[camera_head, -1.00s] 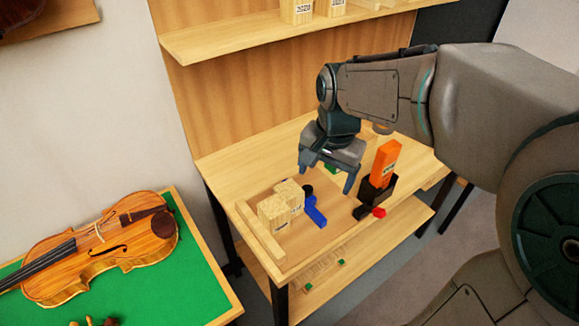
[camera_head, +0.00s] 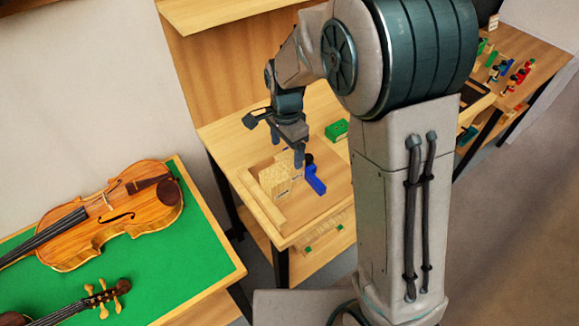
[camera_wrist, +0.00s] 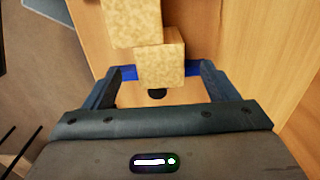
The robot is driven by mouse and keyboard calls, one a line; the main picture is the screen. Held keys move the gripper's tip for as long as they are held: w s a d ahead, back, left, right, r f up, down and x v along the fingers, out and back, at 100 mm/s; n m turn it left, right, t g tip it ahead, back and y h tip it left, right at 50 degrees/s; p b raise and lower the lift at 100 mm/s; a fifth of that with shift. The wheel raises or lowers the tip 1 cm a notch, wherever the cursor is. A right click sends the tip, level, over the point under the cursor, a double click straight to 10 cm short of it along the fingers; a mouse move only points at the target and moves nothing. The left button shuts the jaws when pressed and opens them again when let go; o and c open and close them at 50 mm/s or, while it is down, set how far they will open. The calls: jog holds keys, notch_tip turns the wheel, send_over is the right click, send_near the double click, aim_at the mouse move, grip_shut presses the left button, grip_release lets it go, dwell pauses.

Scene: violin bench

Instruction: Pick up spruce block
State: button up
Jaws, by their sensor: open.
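Two pale wooden blocks stand together in a shallow tray on the bench, a larger one (camera_head: 274,181) and a smaller one partly hidden behind it. I cannot read their labels or tell which is spruce. The wrist view shows the larger block (camera_wrist: 131,22) at the top and the smaller block (camera_wrist: 160,62) between my fingertips. My gripper (camera_head: 275,140) is open above the tray's back part, pointing down. In the wrist view my gripper (camera_wrist: 161,70) has one finger either side of the smaller block, with no clear contact.
A blue tool (camera_head: 315,181) lies right of the blocks. A wooden strip (camera_head: 262,205) runs along the tray's left side. A green box (camera_head: 337,130) sits on the bench behind. A violin (camera_head: 110,215) lies on the green-topped table (camera_head: 205,235) at left. My arm hides the bench's right part.

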aim_at(290, 157)
jog(key=shift+w+d+f+p, duration=0.15)
jog(key=shift+f+p, duration=0.25)
jog(key=shift+f, duration=1)
jog(key=shift+w+d+f+p, duration=0.1)
jog(key=shift+d+f+p, duration=0.2)
jog(key=shift+f, duration=1.1)
jog(key=shift+a, duration=0.1)
jog(key=c, duration=1.1)
